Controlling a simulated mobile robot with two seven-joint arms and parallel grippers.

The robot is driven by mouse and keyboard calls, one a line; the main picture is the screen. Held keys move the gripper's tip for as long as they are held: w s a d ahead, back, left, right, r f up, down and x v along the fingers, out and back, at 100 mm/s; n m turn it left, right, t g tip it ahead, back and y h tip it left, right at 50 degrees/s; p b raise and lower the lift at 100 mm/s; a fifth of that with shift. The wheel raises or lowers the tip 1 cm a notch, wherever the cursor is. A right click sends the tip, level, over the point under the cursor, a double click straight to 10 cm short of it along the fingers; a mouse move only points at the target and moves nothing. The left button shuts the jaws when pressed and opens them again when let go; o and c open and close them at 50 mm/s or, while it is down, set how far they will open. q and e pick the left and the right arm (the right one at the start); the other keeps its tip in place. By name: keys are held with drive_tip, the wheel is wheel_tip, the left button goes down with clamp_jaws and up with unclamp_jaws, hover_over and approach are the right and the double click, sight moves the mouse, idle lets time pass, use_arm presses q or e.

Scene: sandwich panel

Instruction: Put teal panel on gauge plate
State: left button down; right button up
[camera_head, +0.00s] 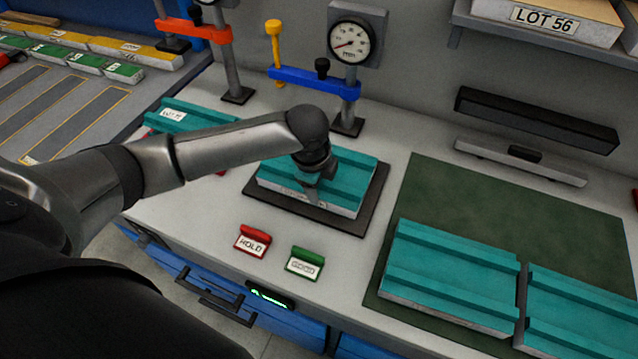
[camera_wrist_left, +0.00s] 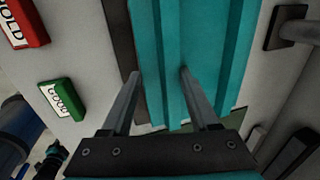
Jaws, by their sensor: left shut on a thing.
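A teal ribbed panel (camera_head: 345,165) with a pale core is over the dark gauge plate (camera_head: 371,211), and it fills the middle of the left wrist view (camera_wrist_left: 210,40). It looks level and within the plate's edges; I cannot tell whether it rests on the plate or hangs just above. My left gripper (camera_head: 318,190) is over the panel and shut on it. In the left wrist view the two fingers (camera_wrist_left: 163,85) straddle a rib of the panel. A strip of the plate (camera_wrist_left: 119,38) shows beside it.
A dial gauge (camera_head: 350,42) on a blue-armed stand rises behind the plate. Red HOLD (camera_head: 252,241) and green GOOD (camera_head: 305,262) tags stand in front. Two teal panels (camera_head: 450,275) lie on a green mat (camera_head: 480,200) at right. Another teal panel (camera_head: 190,113) lies left.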

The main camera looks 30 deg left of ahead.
use_arm(q)
drive_tip(key=shift+c, duration=0.7)
unclamp_jaws()
drive_tip(key=shift+f, duration=0.1)
drive_tip(key=p+v, duration=0.2)
drive_tip(key=v, duration=1)
drive_tip(key=shift+r, duration=0.25)
